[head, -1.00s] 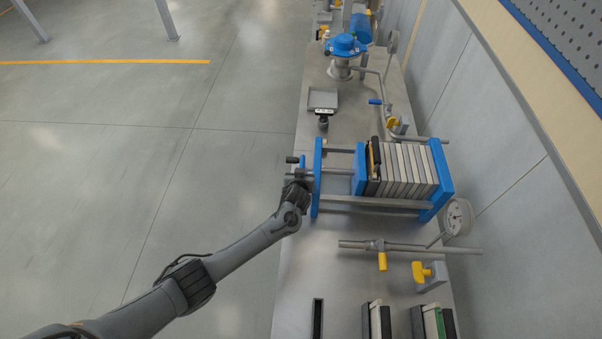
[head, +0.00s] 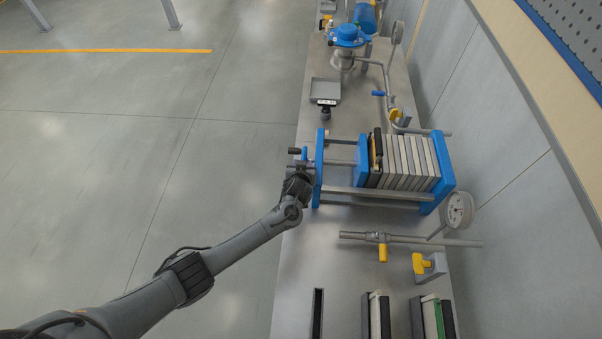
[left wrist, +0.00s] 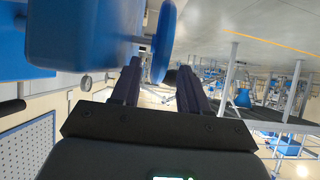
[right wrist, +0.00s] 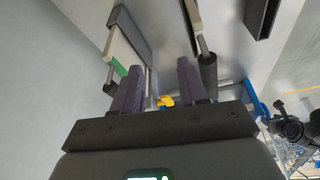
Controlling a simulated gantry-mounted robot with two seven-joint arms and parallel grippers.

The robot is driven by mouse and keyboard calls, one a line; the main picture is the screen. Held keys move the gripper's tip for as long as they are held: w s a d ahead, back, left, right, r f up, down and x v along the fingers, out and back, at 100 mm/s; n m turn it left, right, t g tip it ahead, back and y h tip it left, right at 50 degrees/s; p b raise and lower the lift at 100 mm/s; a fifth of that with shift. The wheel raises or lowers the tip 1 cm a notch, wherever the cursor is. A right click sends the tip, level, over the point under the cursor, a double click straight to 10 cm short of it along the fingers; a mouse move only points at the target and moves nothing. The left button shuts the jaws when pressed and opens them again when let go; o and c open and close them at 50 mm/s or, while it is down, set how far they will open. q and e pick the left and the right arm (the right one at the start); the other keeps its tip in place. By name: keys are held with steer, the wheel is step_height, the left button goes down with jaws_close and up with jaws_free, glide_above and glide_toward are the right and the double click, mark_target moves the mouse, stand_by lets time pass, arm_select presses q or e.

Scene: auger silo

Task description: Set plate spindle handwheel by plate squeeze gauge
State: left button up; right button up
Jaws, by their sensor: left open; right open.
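The blue handwheel (head: 304,154), with a dark crank knob, is at the left end of the plate press (head: 320,165) in the head view. My left gripper (head: 303,173) is at the wheel, mostly hidden by its own wrist. In the left wrist view the blue wheel (left wrist: 165,40) shows edge-on, its lower rim between the open fingers (left wrist: 159,72); I cannot tell whether they touch. The round white gauge (head: 459,210) stands right of the press on a pipe; its reading is too small to make out. My right gripper (right wrist: 158,82) is open and empty, outside the head view.
A pipe with a yellow-handled valve (head: 382,252) runs in front of the press. A yellow-knobbed grey block (head: 428,266) and racks of plates (head: 432,318) stand nearer. A tray (head: 325,90) and blue-topped vessel (head: 346,36) stand behind. Open floor lies left of the bench.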

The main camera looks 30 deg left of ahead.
arm_select(q)
steer(key=v, duration=0.9)
steer(key=shift+s+p, duration=0.2)
steer(key=shift+p, duration=0.2)
